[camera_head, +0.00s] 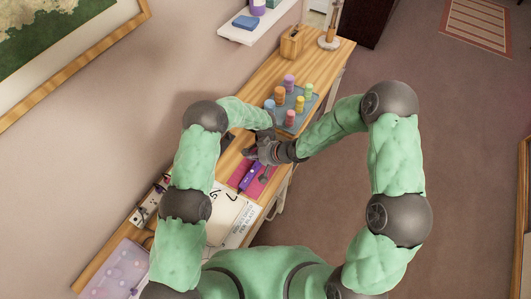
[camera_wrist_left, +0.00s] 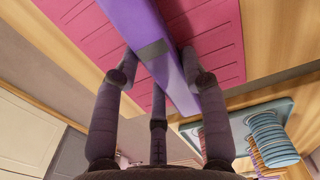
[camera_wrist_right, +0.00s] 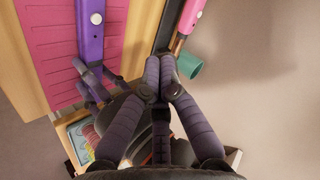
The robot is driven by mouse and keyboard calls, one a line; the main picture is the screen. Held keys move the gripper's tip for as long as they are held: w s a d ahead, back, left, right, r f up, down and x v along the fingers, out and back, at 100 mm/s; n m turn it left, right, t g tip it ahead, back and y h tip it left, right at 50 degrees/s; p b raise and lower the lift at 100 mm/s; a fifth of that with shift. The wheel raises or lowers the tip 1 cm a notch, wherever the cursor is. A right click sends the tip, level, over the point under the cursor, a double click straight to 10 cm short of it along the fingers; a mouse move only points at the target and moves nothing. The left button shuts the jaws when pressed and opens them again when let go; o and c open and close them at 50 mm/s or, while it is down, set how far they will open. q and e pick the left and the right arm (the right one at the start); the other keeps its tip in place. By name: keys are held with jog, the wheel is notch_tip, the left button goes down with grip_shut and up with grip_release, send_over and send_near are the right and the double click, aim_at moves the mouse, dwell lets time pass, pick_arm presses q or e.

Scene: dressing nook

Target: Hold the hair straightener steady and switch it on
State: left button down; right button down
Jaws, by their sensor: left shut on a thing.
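The purple hair straightener (camera_head: 249,177) lies over a pink ribbed mat (camera_head: 266,174) on the wooden table. In the left wrist view the straightener (camera_wrist_left: 160,42) passes between the fingers of my left gripper (camera_wrist_left: 160,68), which is shut on it. The right wrist view shows the straightener (camera_wrist_right: 90,45) with a small round button (camera_wrist_right: 97,18) on its upper face, and my left fingers around its lower part. My right gripper (camera_wrist_right: 160,72) has its fingertips together, empty, to the right of the straightener and apart from it. In the head view the hands overlap, hiding my left fingers.
A blue tray (camera_head: 283,121) with several coloured spools stands beyond the hands. A printed sheet (camera_head: 240,215) lies nearer. A pink tool (camera_wrist_right: 190,15) and a green cylinder (camera_wrist_right: 188,62) show beside my right fingers. A wooden block (camera_head: 292,42) stands at the far end.

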aim_at(254, 171)
jog(key=shift+f, duration=4.1)
jog(key=shift+f, duration=0.1)
jog(key=shift+f, duration=0.4)
jog(key=shift+f, duration=0.15)
jog(key=shift+r, duration=0.6)
jog(key=shift+r, duration=0.15)
notch_tip(254, 171, up, 6)
jog(key=shift+f, duration=0.1)
